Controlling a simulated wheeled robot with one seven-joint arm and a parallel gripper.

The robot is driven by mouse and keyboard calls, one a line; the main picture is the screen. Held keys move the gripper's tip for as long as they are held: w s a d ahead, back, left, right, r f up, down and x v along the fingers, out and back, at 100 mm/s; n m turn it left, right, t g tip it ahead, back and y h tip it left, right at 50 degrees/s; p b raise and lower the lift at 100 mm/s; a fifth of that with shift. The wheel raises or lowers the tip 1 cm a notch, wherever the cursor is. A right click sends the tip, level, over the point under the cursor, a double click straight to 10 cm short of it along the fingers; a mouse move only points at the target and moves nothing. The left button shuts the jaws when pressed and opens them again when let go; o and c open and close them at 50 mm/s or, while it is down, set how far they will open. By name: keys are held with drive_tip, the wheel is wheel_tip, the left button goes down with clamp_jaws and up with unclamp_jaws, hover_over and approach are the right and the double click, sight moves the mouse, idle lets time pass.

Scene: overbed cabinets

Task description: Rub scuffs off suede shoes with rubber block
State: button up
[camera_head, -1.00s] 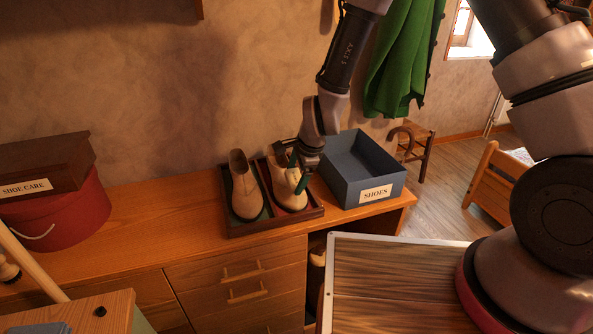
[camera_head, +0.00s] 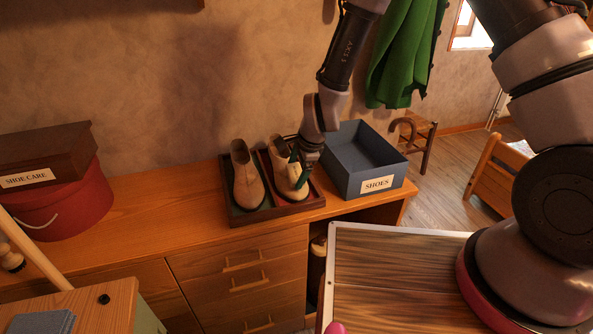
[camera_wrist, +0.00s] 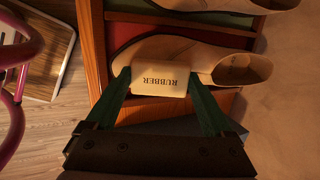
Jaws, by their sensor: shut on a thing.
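Two tan suede shoes stand side by side in a dark wooden tray (camera_head: 236,217) on the dresser, the left shoe (camera_head: 246,180) and the right shoe (camera_head: 281,153). My gripper (camera_head: 302,170) is over the right shoe. In the wrist view its green fingers (camera_wrist: 160,84) are shut on a cream rubber block (camera_wrist: 160,88) marked RUBBER. The block lies over the side of the right shoe (camera_wrist: 200,52) and hides part of it. I cannot tell whether it touches the suede. Scuffs are not clear at this size.
A blue open box (camera_head: 366,188) labelled SHOES stands close to the tray's right. A brown SHOE CARE box (camera_head: 50,155) rests on a round red box (camera_head: 70,208) at the left. The dresser top (camera_head: 165,215) between them is clear. A green garment (camera_head: 405,55) hangs behind.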

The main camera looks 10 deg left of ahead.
sight(297, 191)
drive_tip(key=shift+w+a+f, duration=0.1)
drive_tip(key=shift+w+f, duration=0.1)
drive_tip(key=shift+f, duration=0.4)
drive_tip(key=shift+s+d+f, duration=0.2)
drive_tip(key=shift+s+d, duration=0.1)
drive_tip(key=shift+s, duration=0.3)
drive_tip(key=shift+s+d+f, duration=0.25)
drive_tip(key=shift+s, duration=0.35)
drive_tip(key=shift+s+d+f, duration=0.2)
drive_tip(key=shift+s+d, duration=0.1)
drive_tip(key=shift+s, duration=0.3)
drive_tip(key=shift+w+a+r, duration=0.25)
drive_tip(key=shift+w+a, duration=0.05)
drive_tip(key=shift+w, duration=0.3)
drive_tip(key=shift+w+a+r, duration=0.2)
drive_tip(key=shift+w+a, duration=0.05)
drive_tip(key=shift+w, duration=0.35)
drive_tip(key=shift+w+a+r, duration=0.25)
drive_tip(key=shift+w+a, duration=0.05)
drive_tip(key=shift+w, duration=0.3)
drive_tip(key=shift+s+a+v, duration=0.1)
drive_tip(key=shift+a+v, duration=0.05)
drive_tip(key=shift+v, duration=0.85)
drive_tip(key=shift+s+a+v, duration=0.1)
drive_tip(key=shift+a+v, duration=0.05)
drive_tip(key=shift+v, duration=0.85)
drive_tip(key=shift+s+a+v, duration=0.1)
drive_tip(key=shift+v, duration=0.9)
drive_tip(key=shift+r, duration=0.15)
